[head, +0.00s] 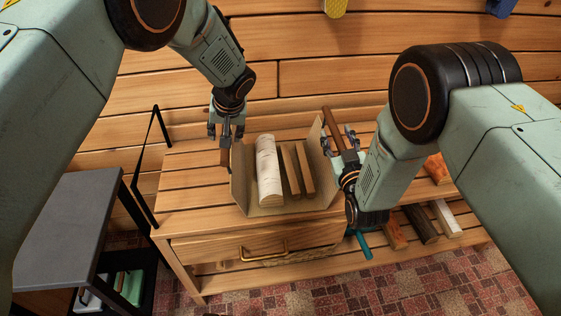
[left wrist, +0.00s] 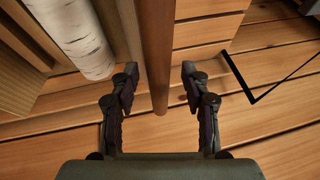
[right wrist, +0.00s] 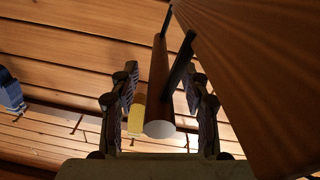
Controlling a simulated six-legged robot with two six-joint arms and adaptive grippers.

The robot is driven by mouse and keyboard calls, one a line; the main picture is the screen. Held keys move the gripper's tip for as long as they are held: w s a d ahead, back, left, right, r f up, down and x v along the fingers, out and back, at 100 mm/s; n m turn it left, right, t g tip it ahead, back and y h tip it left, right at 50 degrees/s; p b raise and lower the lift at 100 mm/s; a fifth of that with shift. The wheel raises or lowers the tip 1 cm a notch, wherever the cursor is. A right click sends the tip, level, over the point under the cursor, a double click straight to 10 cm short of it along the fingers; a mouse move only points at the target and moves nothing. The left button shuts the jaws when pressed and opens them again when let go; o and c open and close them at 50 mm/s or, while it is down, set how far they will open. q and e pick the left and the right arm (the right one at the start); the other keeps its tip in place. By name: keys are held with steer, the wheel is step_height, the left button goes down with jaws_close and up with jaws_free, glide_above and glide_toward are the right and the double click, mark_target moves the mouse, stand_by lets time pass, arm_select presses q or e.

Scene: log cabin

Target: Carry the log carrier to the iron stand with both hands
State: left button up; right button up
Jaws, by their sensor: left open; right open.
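The log carrier (head: 240,190) sits on the wooden bench, with tan side walls and a brown rod handle at each side. It holds a white birch log (head: 267,172) and two split sticks (head: 297,168). My left gripper (head: 226,138) is open above the left handle; in the left wrist view that rod (left wrist: 157,60) runs between its fingers. My right gripper (head: 345,138) is open beside the right handle (head: 332,130); in the right wrist view that rod (right wrist: 157,85) lies between its fingers. A grey-topped stand with black legs (head: 70,215), seemingly the iron stand, is at the left.
The bench (head: 185,185) has a drawer with a brass handle and a lower shelf with several logs (head: 445,218). A thin black frame (head: 152,150) rises at its left end. Plank wall stands behind; patterned floor (head: 400,285) is open in front.

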arm_select(q)
steer(key=shift+w+f, duration=0.1)
steer(key=shift+c, duration=0.2)
arm_select(e)
steer(key=shift+w+f, duration=0.1)
steer(key=shift+c, duration=0.2)
arm_select(q)
jaws_close()
arm_select(e)
jaws_close()
